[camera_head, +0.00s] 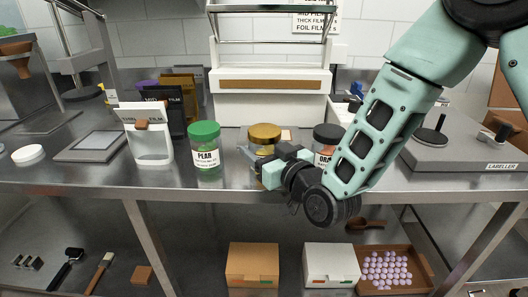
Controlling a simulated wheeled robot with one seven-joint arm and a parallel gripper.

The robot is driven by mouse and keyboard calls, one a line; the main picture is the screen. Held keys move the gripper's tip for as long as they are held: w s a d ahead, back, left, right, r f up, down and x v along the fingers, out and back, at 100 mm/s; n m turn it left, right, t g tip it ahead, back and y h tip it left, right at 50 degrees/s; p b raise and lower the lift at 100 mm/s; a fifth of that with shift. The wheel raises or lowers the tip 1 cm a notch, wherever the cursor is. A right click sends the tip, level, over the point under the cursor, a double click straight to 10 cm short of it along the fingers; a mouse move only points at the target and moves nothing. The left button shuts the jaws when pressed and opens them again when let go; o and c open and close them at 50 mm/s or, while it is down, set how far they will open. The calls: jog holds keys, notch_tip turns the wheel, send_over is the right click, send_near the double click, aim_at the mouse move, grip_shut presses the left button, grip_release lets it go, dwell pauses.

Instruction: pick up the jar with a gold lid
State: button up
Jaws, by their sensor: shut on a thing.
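The jar with a gold lid (264,134) stands upright in the middle of the steel counter, in front of the white machine. Its lid and part of its clear body show; my gripper and wrist cover the lower right of it. My gripper (256,158) reaches in from the right and is shut on the jar. The fingertips are partly hidden against it. I cannot tell whether the jar is touching the counter.
A green-lidded jar (204,148) stands to the left, and a dark-lidded jar (327,136) stands close behind my wrist on the right. A labeller (470,150) is at right. Boxes (252,265) sit on the lower shelf.

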notch_tip(320, 180, up, 10)
dwell(0.5)
